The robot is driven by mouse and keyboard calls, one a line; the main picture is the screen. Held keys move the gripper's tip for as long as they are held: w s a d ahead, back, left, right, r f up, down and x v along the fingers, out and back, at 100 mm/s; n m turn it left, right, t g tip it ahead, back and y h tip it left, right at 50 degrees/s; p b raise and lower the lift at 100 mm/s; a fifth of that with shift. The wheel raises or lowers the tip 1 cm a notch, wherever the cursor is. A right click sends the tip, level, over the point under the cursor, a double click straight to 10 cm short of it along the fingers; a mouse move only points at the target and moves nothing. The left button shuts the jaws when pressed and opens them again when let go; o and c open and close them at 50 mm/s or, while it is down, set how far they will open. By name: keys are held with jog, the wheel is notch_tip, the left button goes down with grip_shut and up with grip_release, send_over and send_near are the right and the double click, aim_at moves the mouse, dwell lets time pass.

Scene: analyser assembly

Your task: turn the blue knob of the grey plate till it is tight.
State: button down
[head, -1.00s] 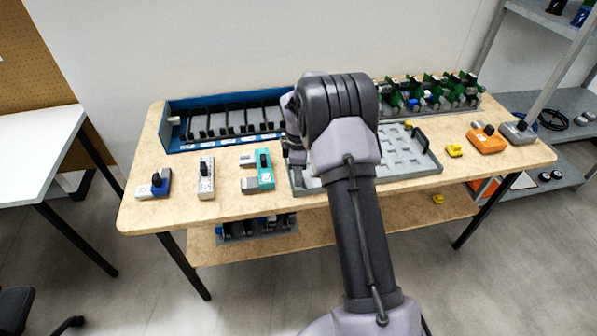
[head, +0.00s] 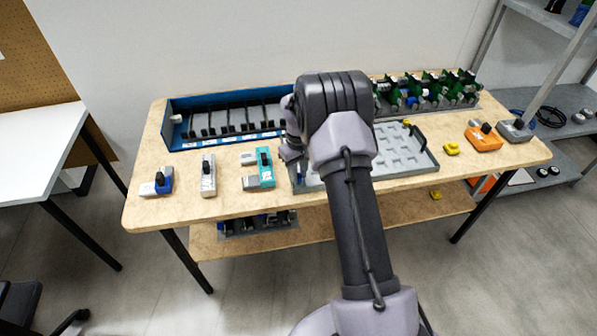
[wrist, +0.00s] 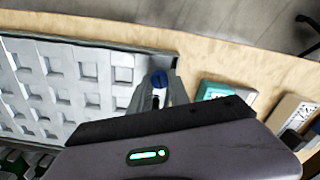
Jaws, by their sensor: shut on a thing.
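The grey plate (head: 425,166) with rows of square pockets lies near the front edge of the wooden bench. It fills the left of the wrist view (wrist: 90,110). The blue knob (wrist: 159,79) sits at the plate's corner in the wrist view. My gripper (wrist: 158,90) is shut on the knob, with a finger on either side. In the head view my gripper (head: 297,172) is down at the plate's near left corner, and my arm covers part of the plate. The knob is mostly hidden there.
A teal module (head: 266,170), a grey-white module (head: 208,176) and a blue-grey one (head: 158,182) stand left of the plate. A blue rack (head: 185,139) stands behind. A yellow part (head: 452,148) and an orange module (head: 484,138) lie to the right.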

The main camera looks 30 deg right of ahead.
jog(key=m, duration=0.5)
jog(key=shift+m, duration=0.3)
jog(key=m, duration=0.5)
jog(key=shift+b, duration=0.3)
jog(key=m+b, duration=0.1)
jog(key=m, duration=0.4)
jog(key=shift+m, duration=0.4)
jog(key=m+b, duration=0.1)
jog(key=m, duration=0.4)
jog(key=m+b, duration=0.1)
jog(key=m, duration=0.4)
jog(key=shift+w+b, duration=0.1)
jog(key=shift+b, duration=0.2)
jog(key=m+b, duration=0.1)
jog(key=m, duration=0.4)
jog(key=shift+b, duration=0.35)
jog(key=m+b, duration=0.2)
jog(key=m, duration=0.3)
jog(key=shift+m, duration=0.4)
jog(key=shift+r+m+b, duration=0.1)
jog(key=shift+m+b, duration=0.8)
jog(key=shift+m, duration=1.6)
